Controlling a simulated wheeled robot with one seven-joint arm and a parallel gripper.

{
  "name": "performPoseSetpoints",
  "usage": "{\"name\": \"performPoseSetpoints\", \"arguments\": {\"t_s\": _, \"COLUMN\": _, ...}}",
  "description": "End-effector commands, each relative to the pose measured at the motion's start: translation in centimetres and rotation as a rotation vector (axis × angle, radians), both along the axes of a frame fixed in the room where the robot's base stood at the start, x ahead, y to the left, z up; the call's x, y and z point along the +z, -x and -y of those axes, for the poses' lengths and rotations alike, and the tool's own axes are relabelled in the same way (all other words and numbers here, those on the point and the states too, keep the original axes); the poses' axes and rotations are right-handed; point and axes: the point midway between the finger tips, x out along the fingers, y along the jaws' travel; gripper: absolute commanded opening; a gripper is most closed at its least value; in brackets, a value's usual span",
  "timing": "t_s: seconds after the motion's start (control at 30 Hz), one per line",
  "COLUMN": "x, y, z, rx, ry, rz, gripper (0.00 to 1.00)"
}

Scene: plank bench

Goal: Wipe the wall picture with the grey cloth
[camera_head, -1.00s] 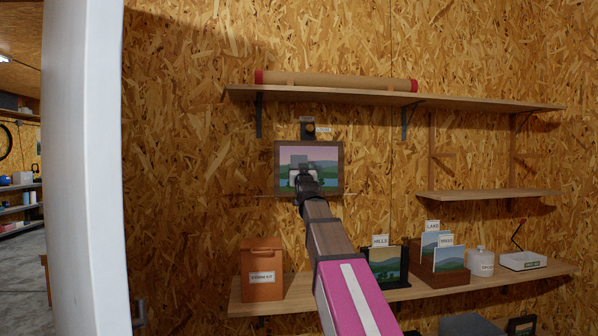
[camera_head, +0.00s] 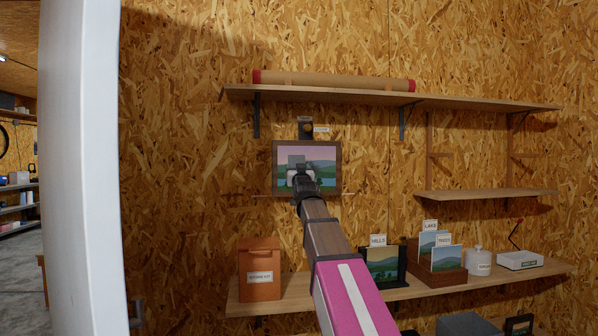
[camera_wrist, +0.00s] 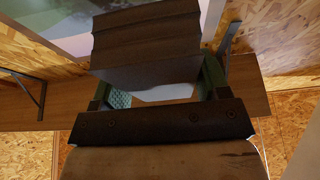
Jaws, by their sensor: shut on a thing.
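The wall picture (camera_head: 325,157) hangs on the board wall in a dark frame and shows a pink sky, green hills and water. My gripper (camera_head: 302,176) is in front of its lower left part. It is shut on the grey cloth (camera_head: 297,161), which stands up between the fingers. In the wrist view the grey cloth (camera_wrist: 147,45) is a folded block above the gripper (camera_wrist: 158,92), close to the picture (camera_wrist: 75,20). I cannot tell whether the cloth touches the picture's surface.
A narrow ledge (camera_head: 263,195) runs under the picture. A long shelf (camera_head: 350,97) with a red-ended tube is above. The lower shelf (camera_head: 405,292) holds an orange box (camera_head: 260,269), a HILLS picture (camera_head: 383,266), a card box (camera_head: 437,274), a jar (camera_head: 478,262) and a white tray (camera_head: 520,261).

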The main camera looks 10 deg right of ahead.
Motion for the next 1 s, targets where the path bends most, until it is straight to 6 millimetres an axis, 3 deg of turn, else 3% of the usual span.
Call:
{"name": "performPoseSetpoints", "arguments": {"t_s": 0.5, "x": -0.4, "y": -5.0, "z": 0.0, "rx": -0.001, "ry": 0.0, "rz": 0.0, "gripper": 0.5}}
{"name": "performPoseSetpoints", "arguments": {"t_s": 1.0, "x": -0.5, "y": -5.4, "z": 0.0, "rx": -0.001, "ry": 0.0, "rz": 0.0, "gripper": 0.5}}
